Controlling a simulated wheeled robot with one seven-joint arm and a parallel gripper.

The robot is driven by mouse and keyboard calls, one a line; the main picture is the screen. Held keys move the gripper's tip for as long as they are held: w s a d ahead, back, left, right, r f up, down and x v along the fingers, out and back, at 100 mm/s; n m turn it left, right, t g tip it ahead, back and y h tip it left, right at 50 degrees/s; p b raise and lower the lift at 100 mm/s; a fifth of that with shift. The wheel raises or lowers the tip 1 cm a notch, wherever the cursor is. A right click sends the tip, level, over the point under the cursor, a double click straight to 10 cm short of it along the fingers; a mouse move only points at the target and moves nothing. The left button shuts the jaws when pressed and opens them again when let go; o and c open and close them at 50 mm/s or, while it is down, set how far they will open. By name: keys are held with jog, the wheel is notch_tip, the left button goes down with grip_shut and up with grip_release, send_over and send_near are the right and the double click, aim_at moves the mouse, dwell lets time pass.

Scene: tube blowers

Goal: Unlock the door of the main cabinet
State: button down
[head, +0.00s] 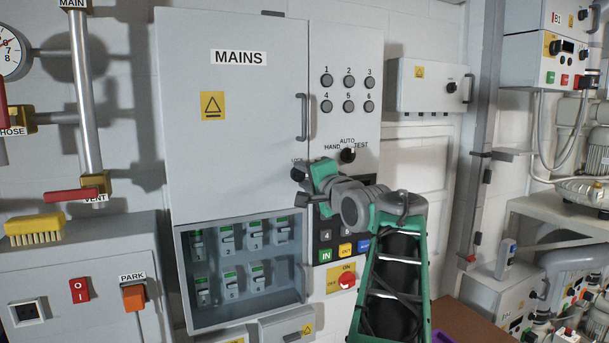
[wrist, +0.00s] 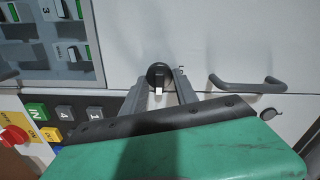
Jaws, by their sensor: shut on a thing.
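The main cabinet (head: 185,150) is tall and grey, and its door (head: 250,150) is labelled MAINS. The door is closed, with a handle (head: 303,117) near its right edge. A round black lock knob (head: 298,174) sits at the door's lower right under a partly hidden label. My gripper (head: 307,172) is at this knob. In the wrist view, the knob (wrist: 159,73) with a white mark is between my two fingers (wrist: 160,84), which are shut on it. The handle also shows in the wrist view (wrist: 247,84).
Below the door is a window with several breakers (head: 228,240). Right of my gripper are a HAND/AUTO/TEST selector (head: 348,156), a keypad (head: 345,250) partly behind my arm, and a red ON knob (head: 347,281). A small wall cabinet (head: 428,85) hangs further right.

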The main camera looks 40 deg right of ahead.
dwell(0.4)
jog(key=c, duration=0.9)
grip_release()
jog(key=shift+c, duration=0.2)
jog(key=b+v, duration=0.2)
jog(key=v, duration=0.5)
jog(key=shift+s+b, duration=0.3)
jog(key=shift+s, duration=0.1)
jog(key=shift+a, duration=0.2)
